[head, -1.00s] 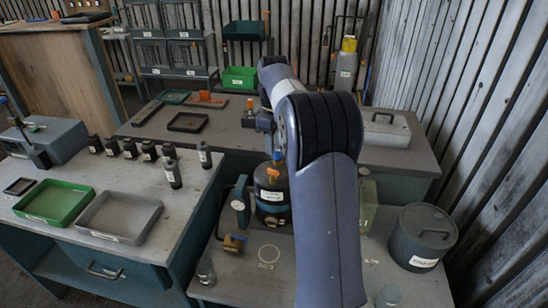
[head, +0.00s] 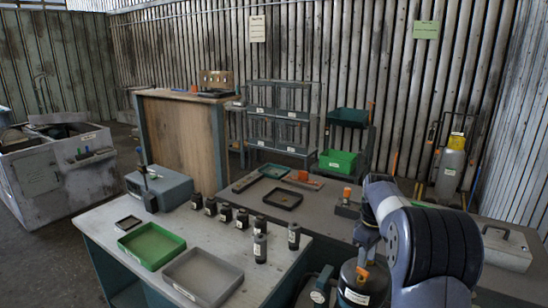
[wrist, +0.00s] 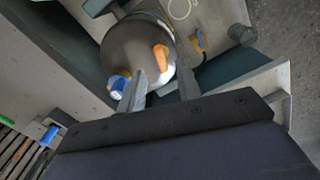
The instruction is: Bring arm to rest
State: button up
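My arm (head: 440,250) is bent at the lower right of the head view, its wrist part hanging over a dark canister (head: 362,288). In the wrist view, my gripper (wrist: 160,86) has its two fingers apart, with nothing visible held between them. Beyond the fingertips is the round top of the canister (wrist: 125,50), with an orange handle (wrist: 161,57) on it. A blue-and-white fitting (wrist: 119,86) shows beside the left finger. I cannot tell exactly how far the fingertips are from the canister.
A bench holds a green tray (head: 152,245), a grey tray (head: 203,276), several dark bottles (head: 226,213) and a grey box (head: 160,188). A grey lidded case (head: 507,248) lies on the table at right. A gas cylinder (head: 449,172) stands by the wall.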

aim_at(364, 271)
notch_tip(364, 271, down, 4)
jog(key=shift+f+p, duration=0.25)
jog(key=shift+p, duration=0.05)
jog(key=shift+r, duration=0.1)
dwell(0.3)
